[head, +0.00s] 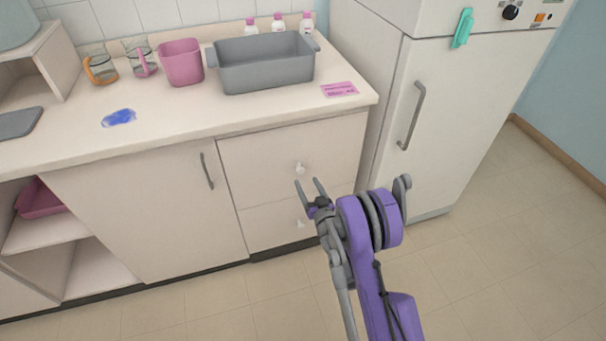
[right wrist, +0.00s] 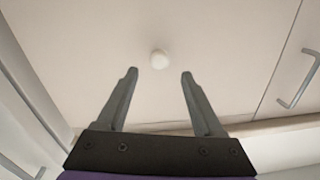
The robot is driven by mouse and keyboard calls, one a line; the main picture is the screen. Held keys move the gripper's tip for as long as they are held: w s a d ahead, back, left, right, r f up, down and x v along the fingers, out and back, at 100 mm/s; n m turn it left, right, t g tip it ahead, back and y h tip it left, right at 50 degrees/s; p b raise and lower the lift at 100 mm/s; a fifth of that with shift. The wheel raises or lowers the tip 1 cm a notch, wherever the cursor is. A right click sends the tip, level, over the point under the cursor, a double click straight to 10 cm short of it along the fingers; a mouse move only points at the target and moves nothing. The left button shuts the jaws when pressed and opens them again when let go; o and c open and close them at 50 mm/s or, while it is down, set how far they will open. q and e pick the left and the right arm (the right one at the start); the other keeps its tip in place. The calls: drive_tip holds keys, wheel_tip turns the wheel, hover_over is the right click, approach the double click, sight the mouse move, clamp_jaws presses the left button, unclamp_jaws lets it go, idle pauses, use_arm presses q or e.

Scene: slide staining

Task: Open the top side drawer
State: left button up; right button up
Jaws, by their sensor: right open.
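The top side drawer (head: 270,165) is shut, in the cabinet under the counter's right end. Its round white knob (head: 300,168) sits near the middle of its front. A lower drawer (head: 270,223) with its own knob (head: 301,224) is below it and also shut. My right gripper (head: 309,184) is open and empty, in front of the drawers, a little below the top knob in the head view. In the right wrist view a white knob (right wrist: 159,60) lies just beyond and between the open fingertips (right wrist: 160,73), not touching them. My left gripper is not in view.
A white fridge (head: 440,110) with a grey handle stands right of the drawers. A cupboard door (head: 150,210) with a grey handle is to their left. The counter holds a grey basin (head: 265,70), a pink container (head: 182,63) and a pink label (head: 339,90). The floor in front is clear.

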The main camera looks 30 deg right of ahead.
sight(301, 172)
drive_tip(key=w, duration=0.2)
drive_tip(key=w+d, duration=0.1)
drive_tip(key=w, duration=0.2)
clamp_jaws()
idle(0.3)
idle(1.0)
